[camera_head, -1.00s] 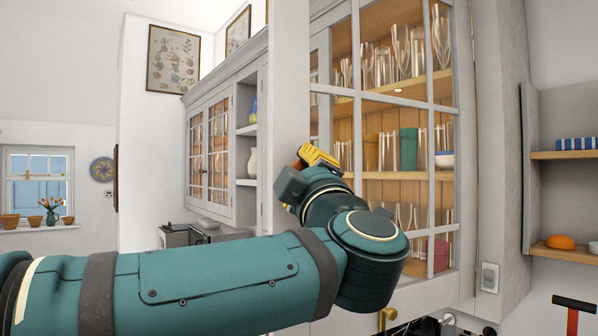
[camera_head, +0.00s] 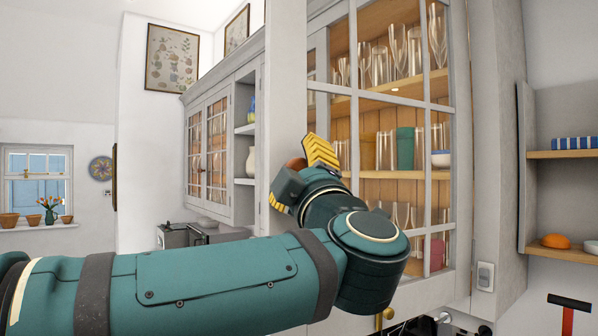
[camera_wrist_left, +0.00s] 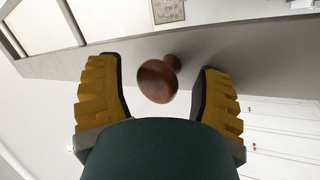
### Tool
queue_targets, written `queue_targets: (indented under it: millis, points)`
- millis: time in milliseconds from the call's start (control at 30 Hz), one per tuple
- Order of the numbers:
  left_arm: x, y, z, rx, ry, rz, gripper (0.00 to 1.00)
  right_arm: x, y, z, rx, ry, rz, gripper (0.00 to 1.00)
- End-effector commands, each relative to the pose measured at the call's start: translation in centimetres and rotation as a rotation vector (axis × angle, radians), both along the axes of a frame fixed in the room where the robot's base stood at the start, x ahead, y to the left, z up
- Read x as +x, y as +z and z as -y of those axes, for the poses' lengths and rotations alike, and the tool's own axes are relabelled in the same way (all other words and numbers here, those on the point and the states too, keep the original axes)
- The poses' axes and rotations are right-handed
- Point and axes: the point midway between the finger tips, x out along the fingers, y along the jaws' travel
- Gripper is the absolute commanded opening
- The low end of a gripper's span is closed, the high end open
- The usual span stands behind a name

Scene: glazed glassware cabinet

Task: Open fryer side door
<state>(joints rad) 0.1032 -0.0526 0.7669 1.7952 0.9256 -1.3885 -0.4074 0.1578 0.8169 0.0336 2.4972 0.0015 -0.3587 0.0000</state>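No fryer shows; a glazed cabinet door (camera_head: 347,100) with pale grey bars stands in front of my left arm. A round brown wooden knob (camera_wrist_left: 157,80) sits on a pale grey surface in the left wrist view. A bit of brown, likely this knob (camera_head: 297,163), shows beside the fingers in the head view. My left gripper (camera_wrist_left: 158,72) is open, with its yellow-padded fingers on either side of the knob and visible gaps to both. In the head view, the left gripper (camera_head: 298,177) is partly hidden by its own wrist. My right gripper is not in view.
Glasses and a green box (camera_head: 405,148) stand on wooden shelves behind the glass. An open wall shelf (camera_head: 565,154) is at the right. A brass knob (camera_head: 384,317) is low, near the bottom edge. A second glazed cabinet (camera_head: 208,155) is farther left.

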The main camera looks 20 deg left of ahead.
Motion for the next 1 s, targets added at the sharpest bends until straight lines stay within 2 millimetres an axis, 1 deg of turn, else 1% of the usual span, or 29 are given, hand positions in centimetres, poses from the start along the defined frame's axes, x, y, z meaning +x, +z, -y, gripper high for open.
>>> queue_targets:
  millis: [133,233,367,600,700,833,1000]
  points:
    - [-0.2,0.1,0.2,0.001,-0.002,0.003,0.67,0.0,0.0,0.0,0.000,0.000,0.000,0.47]
    - [-0.7,-0.2,0.7,0.001,-0.005,0.002,0.67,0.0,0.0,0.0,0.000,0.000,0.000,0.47]
    - [-2.2,-1.0,1.9,0.004,-0.005,0.004,0.67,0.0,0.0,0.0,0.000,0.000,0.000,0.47]
    - [-5.5,-3.1,4.9,0.002,-0.005,0.001,0.67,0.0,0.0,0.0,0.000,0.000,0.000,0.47]
    - [-6.7,-3.8,5.8,0.002,-0.004,0.000,0.67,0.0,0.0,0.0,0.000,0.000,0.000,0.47]
    - [-7.8,-4.4,6.7,0.001,-0.002,-0.001,0.67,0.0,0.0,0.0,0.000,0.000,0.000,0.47]
    - [-8.3,-4.7,7.1,0.000,0.000,0.000,0.67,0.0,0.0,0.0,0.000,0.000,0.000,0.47]
